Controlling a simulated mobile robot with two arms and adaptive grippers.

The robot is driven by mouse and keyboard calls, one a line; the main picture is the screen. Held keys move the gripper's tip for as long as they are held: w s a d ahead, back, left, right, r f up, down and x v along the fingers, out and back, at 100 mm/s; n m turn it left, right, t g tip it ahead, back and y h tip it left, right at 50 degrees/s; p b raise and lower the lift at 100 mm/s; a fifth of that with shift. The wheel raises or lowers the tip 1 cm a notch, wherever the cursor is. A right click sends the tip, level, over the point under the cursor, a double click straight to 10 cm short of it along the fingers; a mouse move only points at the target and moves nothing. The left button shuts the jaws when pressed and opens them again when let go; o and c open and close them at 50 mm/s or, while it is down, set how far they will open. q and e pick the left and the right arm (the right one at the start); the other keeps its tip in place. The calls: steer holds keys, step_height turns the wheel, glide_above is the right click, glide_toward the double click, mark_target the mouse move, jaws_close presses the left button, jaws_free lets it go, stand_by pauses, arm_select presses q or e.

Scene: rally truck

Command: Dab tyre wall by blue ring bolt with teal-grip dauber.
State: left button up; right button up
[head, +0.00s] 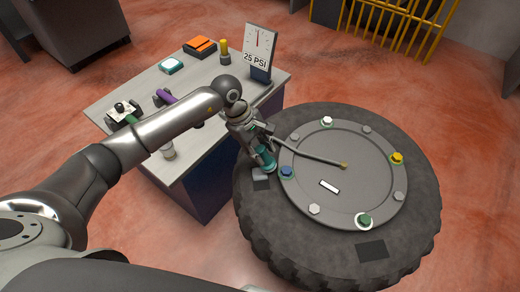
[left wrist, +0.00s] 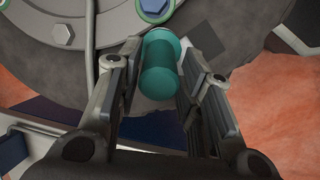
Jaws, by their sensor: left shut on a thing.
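My left gripper (head: 262,150) is shut on the teal-grip dauber (head: 265,158), over the near-left edge of the wheel. In the left wrist view the dauber (left wrist: 160,68) sits between the two fingers. The blue ring bolt (head: 286,172) is on the rim just right of the dauber, and it shows at the top of the left wrist view (left wrist: 155,8). The dark tyre wall (head: 258,225) lies flat around the rim. A dark square patch (head: 262,183) lies on it beside the blue bolt. Whether the dauber's tip touches the tyre is hidden. My right gripper is out of view.
The rim also bears white (head: 327,121), yellow (head: 397,157) and green (head: 364,220) bolts, and a thin stem with a yellow tip (head: 343,165). A workbench (head: 140,83) with several items and a 25 PSI gauge (head: 260,48) stands left of the tyre.

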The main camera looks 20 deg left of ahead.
arm_select(q)
steer(key=shift+r, duration=0.35)
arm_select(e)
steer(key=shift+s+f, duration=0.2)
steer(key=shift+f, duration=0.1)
arm_select(q)
steer(key=shift+s+d+p, duration=0.2)
steer(key=shift+s, duration=0.25)
steer(key=shift+s+d+p, duration=0.2)
steer(key=shift+s, duration=0.25)
steer(key=shift+s+d, duration=0.3)
steer(key=shift+s, duration=0.3)
steer(key=shift+s+d, duration=0.25)
steer(key=shift+s, duration=0.35)
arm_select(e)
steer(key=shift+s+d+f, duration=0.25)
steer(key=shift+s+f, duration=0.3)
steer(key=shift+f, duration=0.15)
arm_select(q)
steer(key=shift+f, duration=0.1)
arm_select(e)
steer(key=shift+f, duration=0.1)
arm_select(q)
steer(key=shift+f+b, duration=0.4)
steer(key=shift+f, duration=0.2)
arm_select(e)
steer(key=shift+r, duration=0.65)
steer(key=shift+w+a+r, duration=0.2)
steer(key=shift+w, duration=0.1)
